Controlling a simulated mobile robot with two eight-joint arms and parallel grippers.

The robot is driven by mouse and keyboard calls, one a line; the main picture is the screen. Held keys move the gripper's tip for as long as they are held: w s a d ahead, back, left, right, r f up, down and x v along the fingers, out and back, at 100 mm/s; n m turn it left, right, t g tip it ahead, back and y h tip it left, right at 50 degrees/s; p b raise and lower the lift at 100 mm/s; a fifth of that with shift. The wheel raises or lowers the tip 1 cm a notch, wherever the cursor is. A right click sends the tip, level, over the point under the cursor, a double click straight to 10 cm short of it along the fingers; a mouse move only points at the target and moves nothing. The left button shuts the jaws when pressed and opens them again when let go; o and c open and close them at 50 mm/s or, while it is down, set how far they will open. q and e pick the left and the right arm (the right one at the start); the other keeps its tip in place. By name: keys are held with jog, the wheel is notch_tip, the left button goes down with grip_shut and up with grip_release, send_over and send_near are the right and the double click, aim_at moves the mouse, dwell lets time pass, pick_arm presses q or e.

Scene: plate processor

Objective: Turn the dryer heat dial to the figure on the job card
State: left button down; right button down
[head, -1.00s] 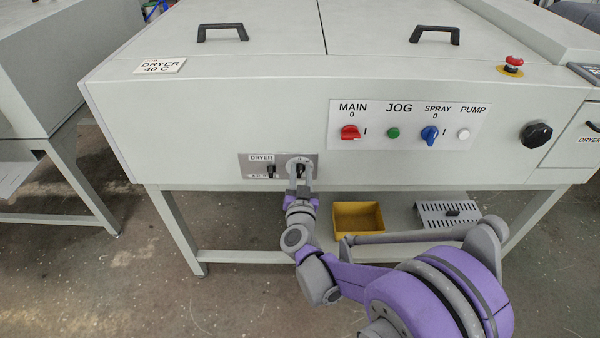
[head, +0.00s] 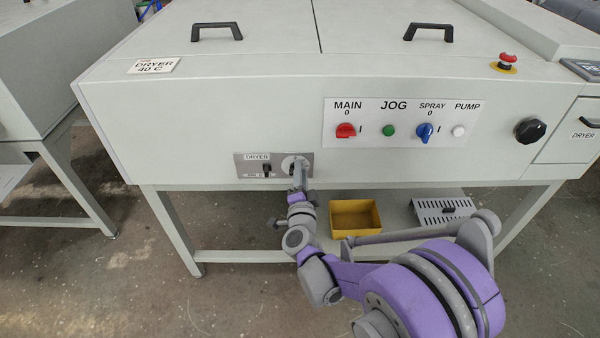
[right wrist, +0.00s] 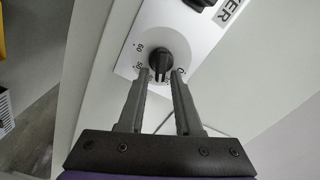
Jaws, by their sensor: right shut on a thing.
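The job card (head: 154,66) lies on the top left of the machine and reads DRYER 40 C. The dryer panel (head: 243,161) is on the front face below. The black heat dial (right wrist: 159,58) sits on its white scale plate (right wrist: 183,22), where 60 and 50 can be read; the pointer's exact setting is unclear. My right gripper (head: 299,168) is at the dial, which it mostly hides in the head view. In the right wrist view its two fingers (right wrist: 160,77) are shut on the dial from both sides. My left gripper is not in view.
A black dryer switch (head: 267,169) is just left of the dial. The control plate (head: 400,145) with MAIN, JOG, SPRAY and PUMP is up to the right, with a black knob (head: 530,130) beyond it. A yellow bin (head: 356,217) is under the machine.

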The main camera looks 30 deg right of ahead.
jog(key=m, duration=0.4)
jog(key=shift+a+f+m, duration=0.1)
jog(key=shift+f+m, duration=0.2)
jog(key=shift+f, duration=0.1)
dwell(0.4)
jog(key=c, duration=1)
grip_release()
jog(key=shift+o, duration=0.6)
jog(key=shift+w+a, duration=0.1)
jog(key=shift+w, duration=0.05)
